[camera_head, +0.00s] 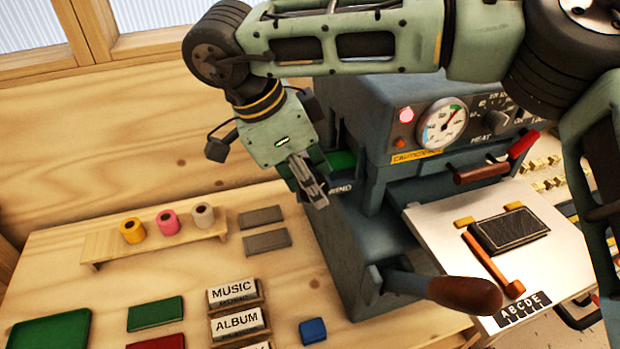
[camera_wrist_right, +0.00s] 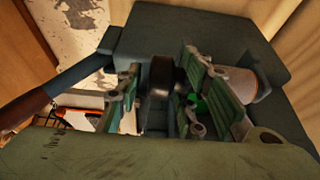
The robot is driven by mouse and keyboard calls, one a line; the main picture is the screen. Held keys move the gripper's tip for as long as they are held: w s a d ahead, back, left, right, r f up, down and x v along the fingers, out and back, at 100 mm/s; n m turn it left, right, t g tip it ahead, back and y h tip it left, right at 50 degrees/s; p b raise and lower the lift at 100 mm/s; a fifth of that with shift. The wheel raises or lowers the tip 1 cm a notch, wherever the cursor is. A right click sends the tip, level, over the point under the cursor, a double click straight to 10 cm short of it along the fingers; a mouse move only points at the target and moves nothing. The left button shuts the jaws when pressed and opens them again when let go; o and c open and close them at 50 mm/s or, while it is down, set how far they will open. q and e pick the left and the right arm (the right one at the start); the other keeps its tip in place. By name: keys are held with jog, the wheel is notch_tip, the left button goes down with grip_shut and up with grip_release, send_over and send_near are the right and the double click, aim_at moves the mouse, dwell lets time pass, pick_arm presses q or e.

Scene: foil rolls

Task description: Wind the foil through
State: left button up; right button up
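The blue-grey foil press (camera_head: 365,150) stands on the bench, with a gauge and a label reading "WIND" on its left side. My right gripper (camera_head: 313,190) is at that side, beside the label. In the right wrist view my right gripper (camera_wrist_right: 165,105) has its fingers spread, with a dark round knob (camera_wrist_right: 161,76) between them. I cannot tell whether they touch it. A pale copper-coloured roll (camera_wrist_right: 234,83) sits on the press, right of the fingers. A green part (camera_head: 342,160) shows behind the gripper. My left gripper is not in view.
Yellow (camera_head: 133,230), pink (camera_head: 168,222) and white (camera_head: 203,215) rolls sit on a wooden rack. Labelled blocks (camera_head: 235,293) and coloured pads stand in front. The brown-handled lever (camera_head: 465,294) juts forward. A dark block (camera_head: 508,231) lies on the press's pale plate (camera_head: 440,225).

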grip_shut()
jog(key=y+b, duration=0.2)
jog(key=g+y+b, duration=0.1)
jog(key=shift+w+d+f, duration=0.1)
jog(key=shift+d+f, duration=0.15)
jog(key=shift+d, duration=0.05)
jog(key=shift+r+g+y+b, duration=0.2)
jog(key=shift+g+y+b, duration=0.25)
jog(key=shift+y, duration=0.65)
jog(key=shift+r, duration=0.1)
jog(key=shift+o, duration=0.9)
grip_release()
